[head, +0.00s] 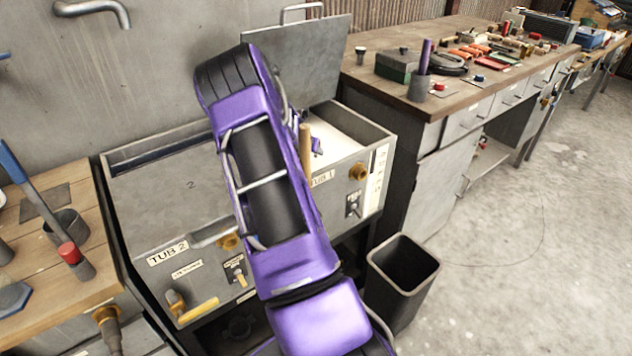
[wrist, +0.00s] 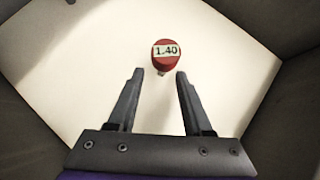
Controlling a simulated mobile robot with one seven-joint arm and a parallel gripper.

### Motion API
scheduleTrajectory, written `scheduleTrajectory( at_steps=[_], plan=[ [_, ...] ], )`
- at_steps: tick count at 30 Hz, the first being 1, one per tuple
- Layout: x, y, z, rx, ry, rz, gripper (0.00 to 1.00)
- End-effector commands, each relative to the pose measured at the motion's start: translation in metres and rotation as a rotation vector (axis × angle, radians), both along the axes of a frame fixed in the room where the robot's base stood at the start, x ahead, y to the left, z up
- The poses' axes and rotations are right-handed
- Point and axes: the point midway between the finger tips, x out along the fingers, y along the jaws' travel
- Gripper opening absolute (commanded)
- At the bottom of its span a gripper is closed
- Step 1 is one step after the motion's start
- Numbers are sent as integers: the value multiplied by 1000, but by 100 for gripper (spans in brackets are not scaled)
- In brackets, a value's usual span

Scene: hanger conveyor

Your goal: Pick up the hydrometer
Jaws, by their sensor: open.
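The hydrometer (wrist: 166,56) shows in the wrist view as a round red top with a white label reading 1.40, against a pale liquid surface. A short pale part shows just below the red top; the rest is hidden. My gripper (wrist: 159,74) is open, with its two dark fingers to the left and right, just below the red top in the picture. Nothing is held between the fingers. In the head view, my purple arm reaches over Tub 1 (head: 375,160) and hides the hydrometer and the gripper's fingers.
Grey tub walls (wrist: 290,95) surround the pale liquid (wrist: 85,80) in the wrist view. The raised lid (head: 320,65) stands behind Tub 1. Tub 2 (head: 150,215) has its lid closed. A bin (head: 400,275) stands in front, and a cluttered workbench (head: 400,98) is at right.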

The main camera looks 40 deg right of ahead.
Motion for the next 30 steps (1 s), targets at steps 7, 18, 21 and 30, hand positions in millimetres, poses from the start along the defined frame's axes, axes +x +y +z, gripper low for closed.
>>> scheduleTrajectory(
  at_steps=[7,18,21,30],
  plan=[
    [8,-23,-29,1,1,-1,50],
    [12,-29,-36,0,0,0,50],
    [12,-29,-36,0,0,0,32],
    [12,-29,-36,0,0,0,0]
  ],
)
